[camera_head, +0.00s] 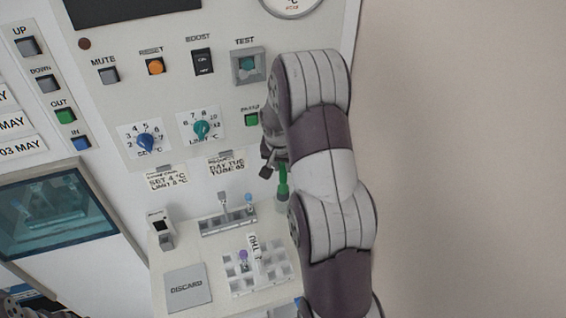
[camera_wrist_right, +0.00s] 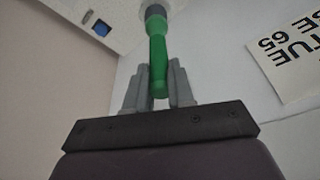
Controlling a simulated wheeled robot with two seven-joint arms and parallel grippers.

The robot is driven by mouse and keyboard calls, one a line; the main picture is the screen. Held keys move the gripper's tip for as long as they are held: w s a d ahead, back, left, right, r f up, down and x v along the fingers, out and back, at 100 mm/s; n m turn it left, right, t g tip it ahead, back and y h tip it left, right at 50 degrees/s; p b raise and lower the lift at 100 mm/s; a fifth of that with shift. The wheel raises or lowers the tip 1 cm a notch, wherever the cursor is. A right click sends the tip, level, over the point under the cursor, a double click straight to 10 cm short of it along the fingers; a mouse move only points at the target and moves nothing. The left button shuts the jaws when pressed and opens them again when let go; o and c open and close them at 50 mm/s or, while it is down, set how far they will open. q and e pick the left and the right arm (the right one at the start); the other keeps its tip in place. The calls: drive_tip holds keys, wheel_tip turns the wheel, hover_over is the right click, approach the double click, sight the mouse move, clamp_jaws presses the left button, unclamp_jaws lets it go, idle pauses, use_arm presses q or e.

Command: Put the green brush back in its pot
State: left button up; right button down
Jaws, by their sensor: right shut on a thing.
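My right gripper (camera_head: 270,163) is in front of the panel's lower right part, above the right end of the shelf. It is shut on the green brush (camera_head: 283,180), whose handle hangs roughly upright. In the right wrist view the brush (camera_wrist_right: 158,55) sits between the two grey fingers (camera_wrist_right: 157,88), with a grey collar at its far end. A grey piece (camera_head: 282,203) shows below the green handle; I cannot tell whether it is the brush's end or the pot. At the bottom left corner a dark part (camera_head: 35,312) may be my left gripper; its jaws are not clear.
The shelf holds a grey rack (camera_head: 228,222), a white tube tray (camera_head: 262,285) with a purple-capped tube, and a DISCARD pad (camera_head: 187,289). A green button (camera_head: 251,119) and knobs are on the panel close to the right gripper. A plain wall is at the right.

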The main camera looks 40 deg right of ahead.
drive_tip(key=shift+a+f, duration=0.1)
drive_tip(key=shift+f, duration=0.15)
drive_tip(key=shift+f+b, duration=1.05)
drive_tip(key=c, duration=0.9)
unclamp_jaws()
drive_tip(key=shift+r, duration=0.1)
drive_tip(key=shift+s+r, duration=0.1)
drive_tip(key=shift+r, duration=0.25)
drive_tip(key=b+v, duration=0.2)
drive_tip(key=v, duration=1)
drive_tip(key=shift+f, duration=0.1)
